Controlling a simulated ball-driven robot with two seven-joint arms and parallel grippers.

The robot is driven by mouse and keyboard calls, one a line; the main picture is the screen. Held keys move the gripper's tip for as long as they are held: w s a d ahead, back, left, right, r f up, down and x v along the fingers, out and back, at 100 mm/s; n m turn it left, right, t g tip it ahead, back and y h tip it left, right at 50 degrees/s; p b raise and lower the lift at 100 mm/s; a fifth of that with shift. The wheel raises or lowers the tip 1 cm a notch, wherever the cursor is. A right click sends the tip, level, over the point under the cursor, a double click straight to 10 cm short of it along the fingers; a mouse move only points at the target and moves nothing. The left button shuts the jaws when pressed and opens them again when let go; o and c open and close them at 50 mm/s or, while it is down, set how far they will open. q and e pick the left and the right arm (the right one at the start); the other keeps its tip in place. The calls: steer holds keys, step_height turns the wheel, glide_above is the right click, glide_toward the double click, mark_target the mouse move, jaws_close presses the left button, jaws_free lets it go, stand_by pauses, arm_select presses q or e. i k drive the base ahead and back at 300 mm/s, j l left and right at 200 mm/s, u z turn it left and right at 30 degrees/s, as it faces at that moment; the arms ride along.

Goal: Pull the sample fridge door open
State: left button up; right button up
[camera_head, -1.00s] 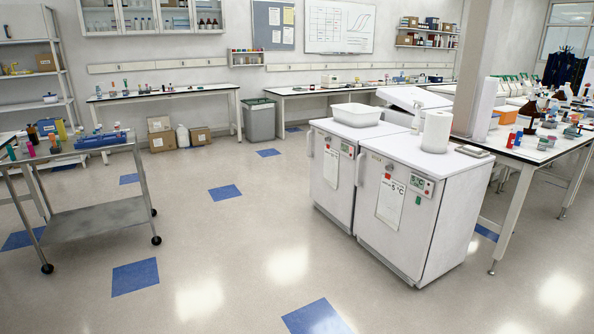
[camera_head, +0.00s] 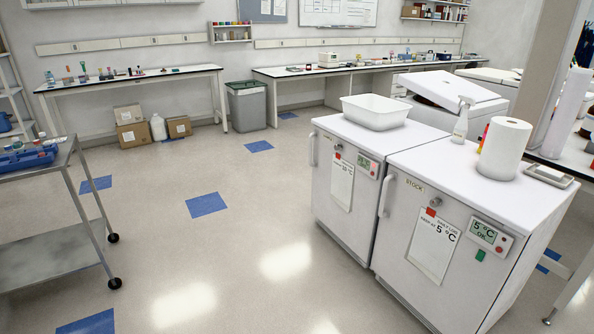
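Two white under-counter fridges stand side by side at the right, both doors shut. The left fridge (camera_head: 332,205) has a vertical handle (camera_head: 312,150) at its door's left edge, a hanging paper sheet (camera_head: 342,185) and a reddish display (camera_head: 367,166). Its small door label is too small to read. The right fridge (camera_head: 405,268) is labelled "STOCK" and has a handle (camera_head: 384,196), a log sheet (camera_head: 433,246) and a greenish display reading 5 °C OK (camera_head: 483,232). Neither of my grippers is in view.
A white tub (camera_head: 374,112), spray bottle (camera_head: 462,122) and paper roll (camera_head: 504,148) stand on the fridge tops. A metal cart (camera_head: 50,255) is at the left. The floor between cart and fridges is clear. A bin (camera_head: 247,107) and boxes (camera_head: 131,133) are at the back.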

mark_target(345, 193)
steer(key=i+z, duration=0.2)
steer(key=i, duration=0.2)
steer(key=i+j+z, duration=0.2)
steer(key=i, duration=0.2)
steer(key=i+j+z, duration=0.15)
steer(key=i, duration=0.2)
